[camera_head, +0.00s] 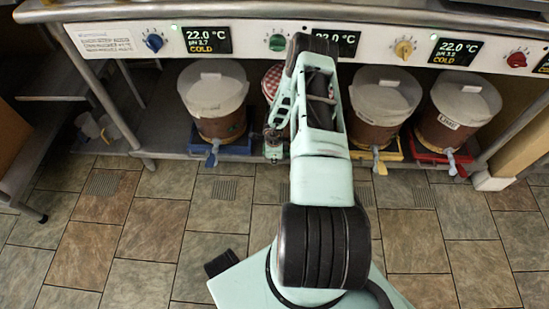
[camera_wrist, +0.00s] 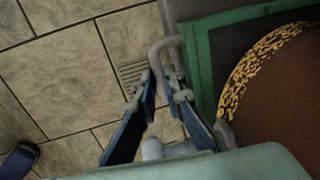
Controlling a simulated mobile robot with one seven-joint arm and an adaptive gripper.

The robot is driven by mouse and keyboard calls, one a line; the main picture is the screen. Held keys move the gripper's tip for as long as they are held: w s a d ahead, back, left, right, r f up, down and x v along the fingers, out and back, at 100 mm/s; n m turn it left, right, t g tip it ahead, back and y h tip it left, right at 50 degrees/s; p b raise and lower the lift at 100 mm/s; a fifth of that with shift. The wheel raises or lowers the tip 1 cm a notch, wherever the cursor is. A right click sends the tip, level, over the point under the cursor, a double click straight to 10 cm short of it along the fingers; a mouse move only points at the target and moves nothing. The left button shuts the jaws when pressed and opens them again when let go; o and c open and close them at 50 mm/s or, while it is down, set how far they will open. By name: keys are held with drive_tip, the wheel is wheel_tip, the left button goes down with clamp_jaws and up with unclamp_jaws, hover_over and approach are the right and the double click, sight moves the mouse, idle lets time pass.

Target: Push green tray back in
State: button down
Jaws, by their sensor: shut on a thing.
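The green tray (camera_wrist: 203,75) shows in the wrist view as a green rim around a dark floor, with a brown bucket (camera_wrist: 285,105) on it. A grey handle (camera_wrist: 158,48) sticks out from its front edge. My gripper (camera_wrist: 163,84) is at this handle, with its blue fingers on either side, shut on it. In the head view my gripper (camera_head: 274,143) is low at the shelf front, and my arm hides most of the green tray and its bucket. A red-and-white checked cloth (camera_head: 270,80) shows beside my arm.
A blue tray (camera_head: 236,148) with a bucket (camera_head: 215,100) stands to the left. A yellow tray (camera_head: 391,150) and a red tray (camera_head: 428,155) with buckets stand to the right. Their taps stick out in front. A control panel runs above; tiled floor in front is clear.

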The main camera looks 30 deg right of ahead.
drive_tip(key=shift+w+d+r, duration=0.1)
drive_tip(key=shift+w+d, duration=0.15)
drive_tip(key=shift+w, duration=0.05)
drive_tip(key=c, duration=2)
unclamp_jaws()
drive_tip(key=shift+s, duration=0.1)
drive_tip(key=r, duration=0.4)
drive_tip(key=s+a+r, duration=0.1)
drive_tip(key=r, duration=0.6)
drive_tip(key=shift+s+a+r, duration=0.15)
drive_tip(key=shift+s+r, duration=0.2)
drive_tip(key=shift+s, duration=0.05)
